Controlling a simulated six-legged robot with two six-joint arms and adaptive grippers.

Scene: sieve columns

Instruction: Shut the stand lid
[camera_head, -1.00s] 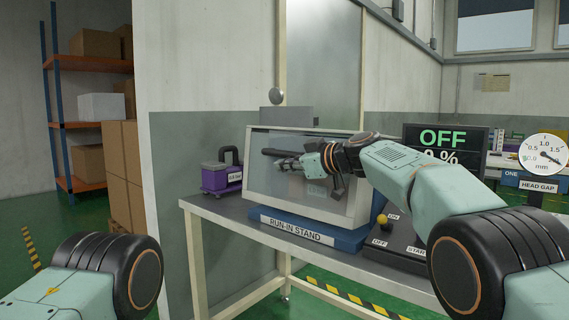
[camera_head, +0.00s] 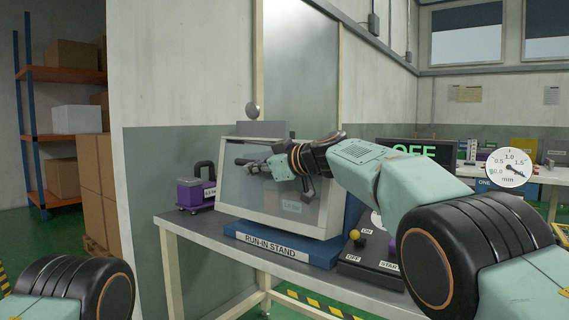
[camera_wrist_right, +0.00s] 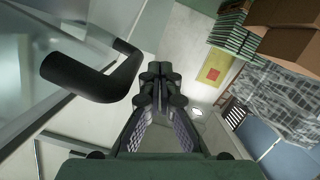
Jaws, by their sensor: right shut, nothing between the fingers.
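The run-in stand (camera_head: 270,246) sits on the table with a blue base and a clear, pale-framed lid (camera_head: 285,207) slanting across its front. I cannot tell whether the lid's edge meets the base. My right gripper (camera_head: 250,165) is in front of the upper part of the lid, partly hidden by its own wrist. In the right wrist view the gripper (camera_wrist_right: 160,72) is shut and empty. A black bent handle (camera_wrist_right: 95,80) on the clear panel is just left of the fingers, not between them. My left gripper is out of view.
A purple block with a black handle (camera_head: 197,190) stands left of the stand. A control box with START and OFF labels (camera_head: 370,250) is on its right. A display reading OFF (camera_head: 413,151) and a dial gauge (camera_head: 509,167) are farther right.

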